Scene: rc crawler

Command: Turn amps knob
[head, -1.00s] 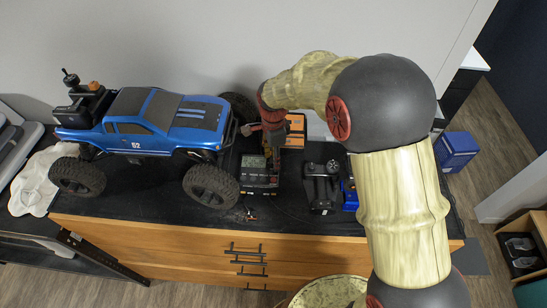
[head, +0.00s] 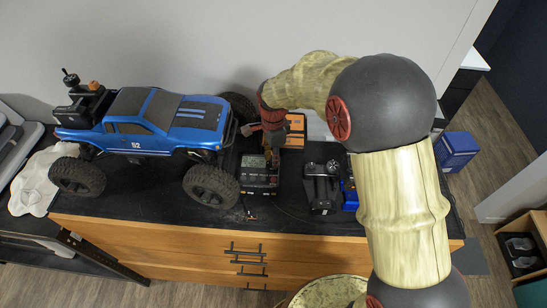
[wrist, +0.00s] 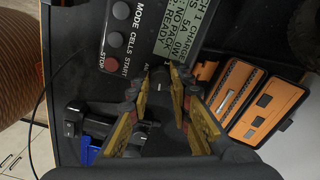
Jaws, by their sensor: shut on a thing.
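The charger (head: 261,178) is a dark box on the black worktop. In the wrist view its face (wrist: 92,75) shows a lit screen (wrist: 183,35) with lines such as "5A", "NO PACK" and "READY". Beside the screen are the MODE, CELLS and START/STOP buttons (wrist: 114,40). The amps knob (wrist: 159,79) is a dark round knob below the screen, partly covered by my fingers. My gripper (wrist: 163,88) has its gold fingers shut on the knob's sides.
A blue RC truck (head: 165,120) stands close on the left, its front wheel near the charger. An orange case (head: 296,131) lies behind the charger. A black controller-like item (head: 321,186) and a blue item (head: 349,195) lie to the right.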

